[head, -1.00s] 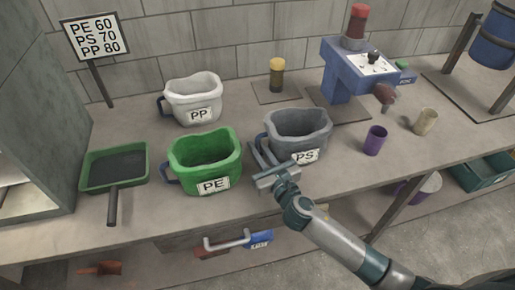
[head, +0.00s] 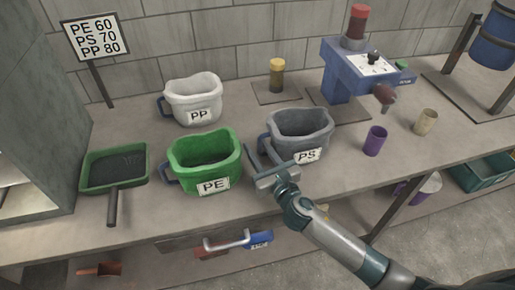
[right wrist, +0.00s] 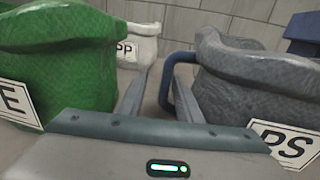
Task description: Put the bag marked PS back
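The grey bag marked PS (head: 300,128) stands upright on the bench near its front edge, its label facing front. In the right wrist view the PS bag (right wrist: 255,75) fills the right side. Its dark blue handle (right wrist: 165,88) sticks out to the left. My right gripper (head: 262,152) is beside the bag's left side. In the right wrist view my right gripper (right wrist: 162,85) is open, with the handle's outer part between its fingers; I cannot tell whether they touch it. My left gripper is not in view.
The green PE bag (head: 205,160) is close on the left, the white PP bag (head: 193,98) behind. A green dustpan (head: 112,165) lies far left. A purple cup (head: 375,141), a beige cup (head: 426,122) and a blue machine (head: 345,75) stand right. A sign (head: 91,37) stands at the back.

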